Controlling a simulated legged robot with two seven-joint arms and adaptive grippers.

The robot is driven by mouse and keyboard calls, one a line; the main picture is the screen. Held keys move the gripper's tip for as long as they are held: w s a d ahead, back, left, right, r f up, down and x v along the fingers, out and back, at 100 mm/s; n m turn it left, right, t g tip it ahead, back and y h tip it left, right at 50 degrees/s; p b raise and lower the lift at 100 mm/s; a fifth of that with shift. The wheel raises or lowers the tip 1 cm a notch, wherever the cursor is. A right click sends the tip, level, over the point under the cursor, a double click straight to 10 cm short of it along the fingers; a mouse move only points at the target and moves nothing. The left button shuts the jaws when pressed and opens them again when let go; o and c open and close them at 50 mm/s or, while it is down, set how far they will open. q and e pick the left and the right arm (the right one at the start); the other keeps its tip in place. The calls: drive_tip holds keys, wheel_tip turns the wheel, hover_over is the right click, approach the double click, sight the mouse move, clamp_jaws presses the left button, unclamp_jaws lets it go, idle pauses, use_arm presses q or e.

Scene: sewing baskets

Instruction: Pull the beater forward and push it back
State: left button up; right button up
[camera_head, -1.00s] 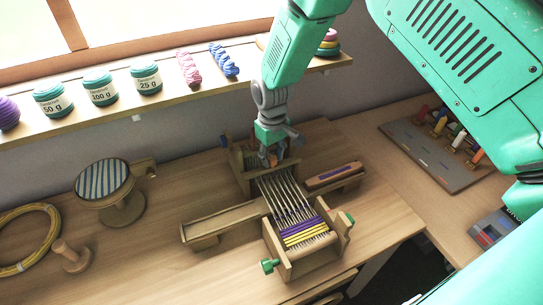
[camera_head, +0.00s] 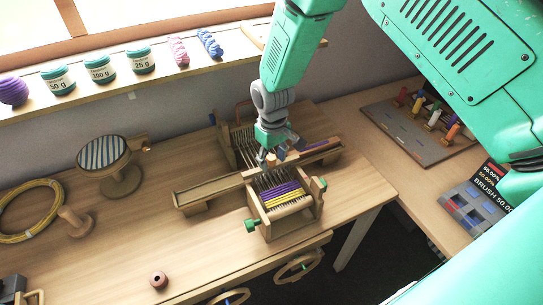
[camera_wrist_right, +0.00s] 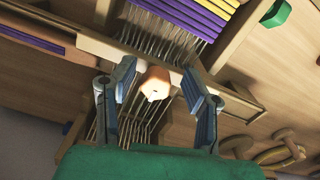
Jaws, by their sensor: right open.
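The small wooden loom stands on the table, with purple and yellow cloth (camera_head: 280,193) at its near end. The beater's light orange-tan knob (camera_head: 271,159) sits close behind the cloth. My right gripper (camera_head: 279,155) is over the loom, pointing down at the knob. In the right wrist view, the knob (camera_wrist_right: 152,83) is between the two spread fingers of the right gripper (camera_wrist_right: 158,80), with a gap beside it. A wooden bar (camera_wrist_right: 85,42) crosses in front of the fingers. The gripper hides part of the warp in the head view. My left gripper is out of view.
A small reddish-brown ring (camera_head: 158,280) lies near the front edge. A grey rack with coloured spools (camera_head: 410,133) is at right. Jars line the back shelf.

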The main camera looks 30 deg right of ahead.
drive_tip(key=shift+w, duration=0.15)
drive_tip(key=shift+w+r, duration=0.1)
drive_tip(key=shift+r, duration=0.4)
wheel_tip(320, 180, up, 11)
idle(0.4)
